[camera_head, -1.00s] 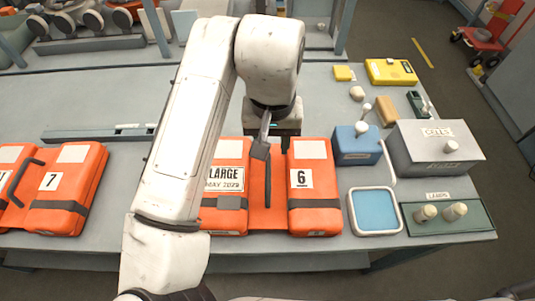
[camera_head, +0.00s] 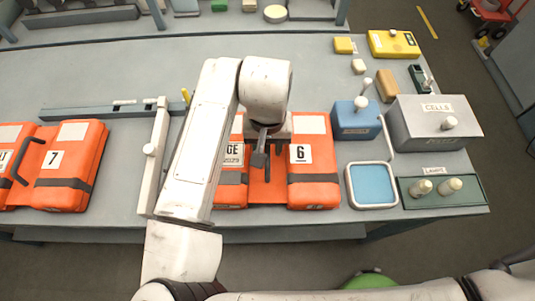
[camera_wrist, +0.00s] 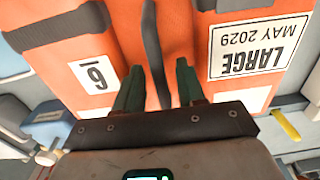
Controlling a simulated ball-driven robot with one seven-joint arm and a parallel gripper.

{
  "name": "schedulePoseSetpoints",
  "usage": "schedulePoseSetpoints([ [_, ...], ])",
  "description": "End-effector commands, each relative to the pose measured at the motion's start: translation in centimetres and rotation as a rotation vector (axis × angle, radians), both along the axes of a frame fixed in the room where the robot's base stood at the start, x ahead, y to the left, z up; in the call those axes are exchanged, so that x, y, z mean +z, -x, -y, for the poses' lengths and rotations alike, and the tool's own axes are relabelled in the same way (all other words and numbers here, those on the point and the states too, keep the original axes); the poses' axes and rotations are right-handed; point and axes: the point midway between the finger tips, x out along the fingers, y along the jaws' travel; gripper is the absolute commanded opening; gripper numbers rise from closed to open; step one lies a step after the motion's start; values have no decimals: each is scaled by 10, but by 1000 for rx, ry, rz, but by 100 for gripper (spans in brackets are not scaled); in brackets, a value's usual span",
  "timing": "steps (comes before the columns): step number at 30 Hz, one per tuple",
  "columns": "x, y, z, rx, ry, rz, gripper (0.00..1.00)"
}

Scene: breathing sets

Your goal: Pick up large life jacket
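The large life jacket (camera_head: 314,195) is orange, with a white "6" label on its right half and a partly hidden "LARGE MAY 2029" label on its left half. It lies flat on the grey table. It fills much of the wrist view (camera_wrist: 62,62), where both labels show upside down. A dark strap handle (camera_wrist: 153,45) runs down its middle. My gripper (camera_head: 270,158) is over the jacket's middle. In the wrist view my gripper (camera_wrist: 158,75) is open, its two green-dark fingers on either side of the strap. I cannot tell whether they touch it. My arm hides part of the left half.
Another orange jacket (camera_head: 62,192) marked "7" lies at left. A blue box (camera_head: 356,126), a blue-lined tray (camera_head: 372,184), a grey "CELLS" box (camera_head: 432,125) and a green lamps tray (camera_head: 468,198) stand to the right. A pale lever (camera_head: 152,165) stands left of my arm.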

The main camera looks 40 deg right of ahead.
Motion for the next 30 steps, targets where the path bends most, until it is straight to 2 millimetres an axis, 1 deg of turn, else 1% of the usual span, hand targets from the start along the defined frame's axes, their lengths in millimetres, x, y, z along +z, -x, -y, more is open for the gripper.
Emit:
schedulePoseSetpoints([
  [3, -5, 0, 0, 0, 1, 1, 39],
  [8, -5, 0, 0, 0, 1, 1, 39],
  [11, -5, 0, 0, 0, 1, 1, 32],
  [21, -4, 0, 0, 0, 0, 1, 0],
  [30, -4, 0, 0, 0, 0, 1, 0],
])
